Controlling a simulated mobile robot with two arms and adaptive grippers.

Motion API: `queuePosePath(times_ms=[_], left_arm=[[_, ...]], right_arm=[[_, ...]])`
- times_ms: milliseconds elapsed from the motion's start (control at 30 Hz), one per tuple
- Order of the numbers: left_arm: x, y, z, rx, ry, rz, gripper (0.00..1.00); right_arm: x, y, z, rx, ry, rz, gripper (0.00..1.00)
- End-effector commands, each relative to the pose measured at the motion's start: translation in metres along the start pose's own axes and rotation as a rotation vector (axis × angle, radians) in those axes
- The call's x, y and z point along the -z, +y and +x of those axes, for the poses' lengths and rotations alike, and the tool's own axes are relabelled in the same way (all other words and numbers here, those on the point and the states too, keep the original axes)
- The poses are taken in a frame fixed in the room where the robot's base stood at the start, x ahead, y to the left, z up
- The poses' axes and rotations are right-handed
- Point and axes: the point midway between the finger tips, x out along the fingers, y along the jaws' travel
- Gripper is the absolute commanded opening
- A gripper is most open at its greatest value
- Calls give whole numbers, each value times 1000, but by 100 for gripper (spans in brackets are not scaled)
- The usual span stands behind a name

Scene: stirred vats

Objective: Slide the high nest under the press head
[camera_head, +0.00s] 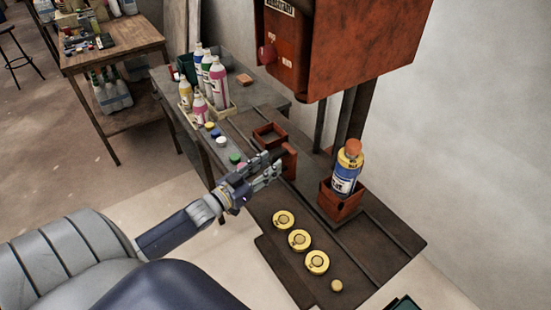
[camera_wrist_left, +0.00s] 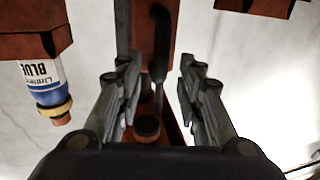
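A red-brown nest (camera_head: 338,205) on the right side of the press table holds an upright bottle (camera_head: 347,172) with a blue label and orange cap; the bottle shows upside down in the left wrist view (camera_wrist_left: 45,88). A second, empty red-brown square nest (camera_head: 269,135) lies farther back. I cannot tell which is the high nest. The red press head (camera_head: 345,45) hangs above the table. My left gripper (camera_head: 272,172) is open beside a red-brown upright piece (camera_head: 290,162). In the wrist view a dark handle (camera_wrist_left: 160,45) shows between its parted fingers (camera_wrist_left: 158,85), without clear contact.
Three yellow discs (camera_head: 299,240) and a smaller yellow one (camera_head: 336,286) lie at the table's front. Coloured caps (camera_head: 235,158) line its left edge. Several bottles (camera_head: 217,80) stand on the bench behind. Dark rails (camera_head: 345,245) run along the table. A pale wall bounds the right.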

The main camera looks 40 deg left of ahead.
Motion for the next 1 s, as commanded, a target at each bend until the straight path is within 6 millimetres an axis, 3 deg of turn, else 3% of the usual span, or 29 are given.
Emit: queuePosePath(times_ms=[100, 300, 667, 833, 1000], left_arm=[[1, 0, 17, 1, 1, 0, 34], [0, 0, 32, 0, 0, -1, 34], [-1, 0, 35, 0, -1, -1, 34], [0, 0, 35, 0, -1, 0, 0], [0, 0, 35, 1, -1, -1, 0]], right_arm=[[2, 1, -3, -1, 3, 0, 72], [7, 1, -4, -2, 10, 0, 72], [11, 2, -4, -3, 16, 0, 72], [11, 2, -4, -3, 16, 0, 72], [11, 3, -4, -3, 16, -1, 72]])
